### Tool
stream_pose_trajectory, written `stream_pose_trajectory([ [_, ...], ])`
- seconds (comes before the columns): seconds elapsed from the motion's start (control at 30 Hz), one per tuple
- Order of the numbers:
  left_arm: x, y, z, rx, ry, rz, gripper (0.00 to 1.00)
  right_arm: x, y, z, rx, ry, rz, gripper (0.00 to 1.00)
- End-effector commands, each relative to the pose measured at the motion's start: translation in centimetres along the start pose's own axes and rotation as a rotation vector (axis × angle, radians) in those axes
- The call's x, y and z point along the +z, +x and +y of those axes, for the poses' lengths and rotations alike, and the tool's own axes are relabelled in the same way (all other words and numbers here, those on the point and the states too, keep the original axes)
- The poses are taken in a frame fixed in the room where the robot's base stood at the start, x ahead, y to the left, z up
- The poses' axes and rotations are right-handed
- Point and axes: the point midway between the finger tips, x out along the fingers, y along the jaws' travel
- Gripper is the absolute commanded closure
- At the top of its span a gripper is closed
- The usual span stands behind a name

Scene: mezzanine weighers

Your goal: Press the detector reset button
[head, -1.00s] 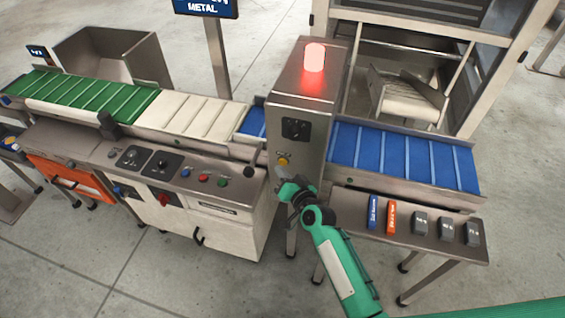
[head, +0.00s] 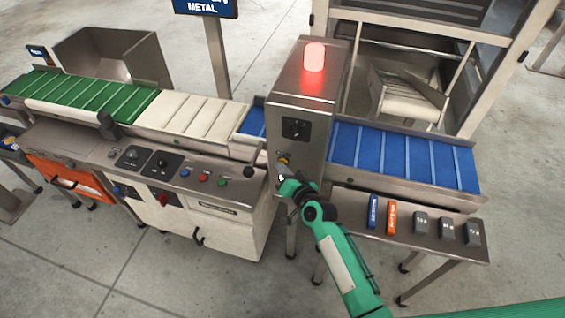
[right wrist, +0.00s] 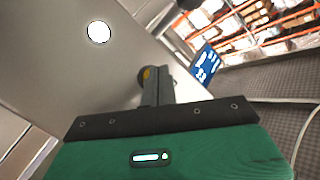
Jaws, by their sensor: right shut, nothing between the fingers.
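The detector cabinet (head: 290,107) is a grey metal box over the conveyor with a lit red lamp (head: 314,57) on top. A small yellow button (head: 284,161) is low on its front, below a black knob panel (head: 296,130). My right gripper (head: 282,178) is close in front of the cabinet, just below the yellow button in the head view. In the right wrist view its shut, empty fingers (right wrist: 158,84) reach up beside the yellow button in its dark ring (right wrist: 148,74). Whether they touch it I cannot tell. My left gripper is not in view.
A blue belt (head: 400,158) runs right of the cabinet, above a shelf (head: 350,204) with several small blocks. A control panel (head: 165,163) with knobs and coloured buttons lies to the left. A white round spot (right wrist: 98,32) shows on the cabinet face.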

Motion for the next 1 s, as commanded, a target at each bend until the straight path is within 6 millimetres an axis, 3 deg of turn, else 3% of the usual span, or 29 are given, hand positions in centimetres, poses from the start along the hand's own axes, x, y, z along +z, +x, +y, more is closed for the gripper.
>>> stream_pose_trajectory([
  [0.63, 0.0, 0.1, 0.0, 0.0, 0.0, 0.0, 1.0, -0.2, 0.2, 0.2, 0.0, 0.0, 0.0, 1.0],
  [1.0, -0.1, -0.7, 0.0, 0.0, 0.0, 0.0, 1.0, 0.5, -0.9, -0.7, 0.0, -0.001, 0.0, 1.0],
])
